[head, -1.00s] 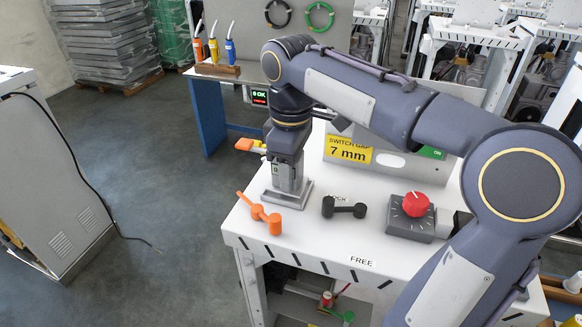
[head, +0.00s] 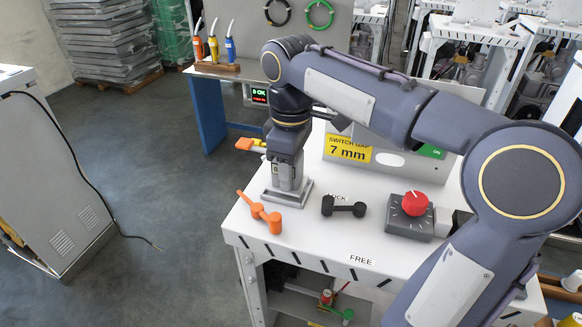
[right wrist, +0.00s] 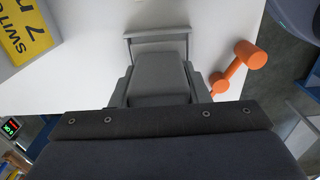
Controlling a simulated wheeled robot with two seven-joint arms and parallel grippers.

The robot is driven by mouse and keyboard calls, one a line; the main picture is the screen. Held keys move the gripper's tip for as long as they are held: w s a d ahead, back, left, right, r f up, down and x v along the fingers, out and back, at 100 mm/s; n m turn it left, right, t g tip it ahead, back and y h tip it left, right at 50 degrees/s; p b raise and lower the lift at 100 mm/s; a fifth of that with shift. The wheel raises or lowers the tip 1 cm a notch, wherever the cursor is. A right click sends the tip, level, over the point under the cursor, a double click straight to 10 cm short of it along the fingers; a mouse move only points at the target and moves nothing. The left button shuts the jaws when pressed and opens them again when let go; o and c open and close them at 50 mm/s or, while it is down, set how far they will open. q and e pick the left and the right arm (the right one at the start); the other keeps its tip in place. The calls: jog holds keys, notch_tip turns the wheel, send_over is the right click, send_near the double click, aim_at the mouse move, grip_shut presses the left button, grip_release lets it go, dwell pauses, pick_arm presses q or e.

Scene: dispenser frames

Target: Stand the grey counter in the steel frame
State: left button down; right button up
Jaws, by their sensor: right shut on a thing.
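My right gripper (head: 288,166) points down near the left edge of the white table. It is shut on a grey block, which I take to be the grey counter (head: 284,178). In the right wrist view the grey counter (right wrist: 158,78) shows below the wrist, its sides close to the jaws. A grey steel frame (head: 302,194) is on the table right under the counter; its bar (right wrist: 157,32) shows in the right wrist view. The counter looks upright in or just over the frame; I cannot tell whether it touches the bottom. My left gripper is not in view.
A grey box with a red knob (head: 412,214) stands further right. A panel with a yellow sign (head: 349,149) stands behind. The table's front strip is clear.

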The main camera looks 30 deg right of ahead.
jog(key=shift+f+b, duration=0.6)
jog(key=shift+f, duration=0.4)
dwell(0.3)
jog(key=o, duration=1.1)
jog(key=shift+o, duration=0.9)
notch_tip(320, 180, up, 8)
jog(key=shift+f, duration=0.1)
